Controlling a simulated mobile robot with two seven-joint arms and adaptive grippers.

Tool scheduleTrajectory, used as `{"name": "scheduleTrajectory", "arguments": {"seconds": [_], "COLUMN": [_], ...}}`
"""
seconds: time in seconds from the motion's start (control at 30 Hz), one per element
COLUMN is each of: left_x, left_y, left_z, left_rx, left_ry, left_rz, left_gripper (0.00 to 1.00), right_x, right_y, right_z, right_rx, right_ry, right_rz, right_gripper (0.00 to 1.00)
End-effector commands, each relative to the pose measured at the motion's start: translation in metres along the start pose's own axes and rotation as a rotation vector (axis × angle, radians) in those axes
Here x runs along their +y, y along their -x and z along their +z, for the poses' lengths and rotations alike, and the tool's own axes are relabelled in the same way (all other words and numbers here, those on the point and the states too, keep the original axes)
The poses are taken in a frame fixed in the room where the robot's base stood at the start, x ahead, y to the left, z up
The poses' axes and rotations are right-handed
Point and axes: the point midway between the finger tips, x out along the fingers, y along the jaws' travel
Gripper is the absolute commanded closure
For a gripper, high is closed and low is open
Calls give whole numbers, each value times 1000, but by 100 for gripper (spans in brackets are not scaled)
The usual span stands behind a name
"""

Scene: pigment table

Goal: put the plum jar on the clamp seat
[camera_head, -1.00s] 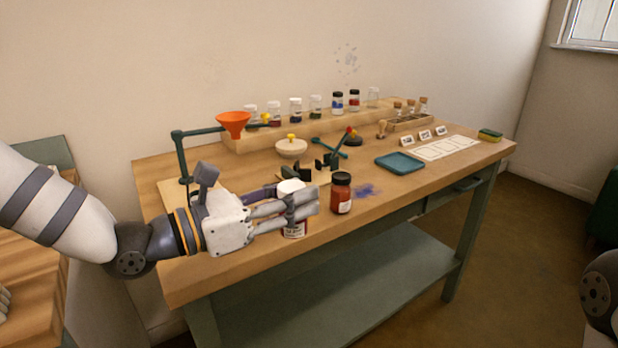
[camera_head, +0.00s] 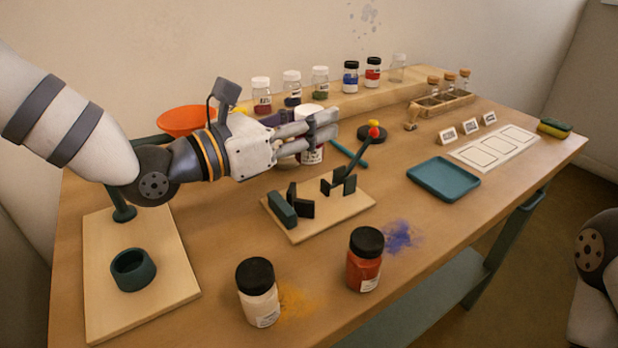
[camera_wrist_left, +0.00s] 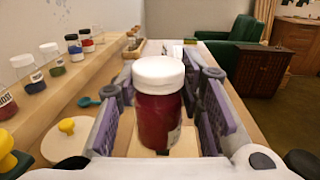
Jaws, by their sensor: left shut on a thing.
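The plum jar (camera_head: 311,154) has a white lid and dark red contents. My left gripper (camera_head: 326,128) is shut around its sides and holds it upright in the air, behind and above the clamp board. In the left wrist view the jar (camera_wrist_left: 158,110) stands between the two finger pads. The clamp seat is on a pale wooden board (camera_head: 328,217) with dark upright jaw blocks and a lever with a red knob (camera_head: 374,125). The space between the jaws looks empty. My right gripper is out of view.
A white jar (camera_head: 259,293) and a red jar (camera_head: 365,262), both black-lidded, stand in front of the clamp board. An orange funnel (camera_head: 187,121) and a green ring holder (camera_head: 133,270) are left. A teal tray (camera_head: 444,179) lies right. Several jars line the back shelf.

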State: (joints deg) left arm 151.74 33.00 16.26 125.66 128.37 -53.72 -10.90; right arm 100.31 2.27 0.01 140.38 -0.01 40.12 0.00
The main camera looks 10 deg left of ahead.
Motion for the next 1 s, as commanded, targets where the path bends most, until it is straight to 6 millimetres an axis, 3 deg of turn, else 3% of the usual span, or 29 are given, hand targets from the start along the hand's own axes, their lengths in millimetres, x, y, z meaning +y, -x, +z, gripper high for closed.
{"name": "scheduleTrajectory", "arguments": {"seconds": [0.03,0.1,0.27,0.4,0.77,0.8,0.87,1.0], "left_x": [1,1,1,1,1,1,1,1], "left_y": [-1,-1,0,0,1,1,1,1], "left_z": [-27,-43,-61,-87,-91,-91,-90,-90], "left_rx": [19,18,13,14,7,7,7,7], "left_ry": [15,14,10,10,5,5,4,4], "left_rz": [0,0,1,0,1,1,1,1], "left_gripper": [100,100,100,100,100,59,46,46], "right_x": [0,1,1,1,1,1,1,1], "right_y": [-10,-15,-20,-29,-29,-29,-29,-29], "right_z": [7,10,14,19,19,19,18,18], "right_rx": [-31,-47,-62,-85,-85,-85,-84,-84], "right_ry": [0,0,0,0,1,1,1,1], "right_rz": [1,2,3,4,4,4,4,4], "right_gripper": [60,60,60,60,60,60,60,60]}}
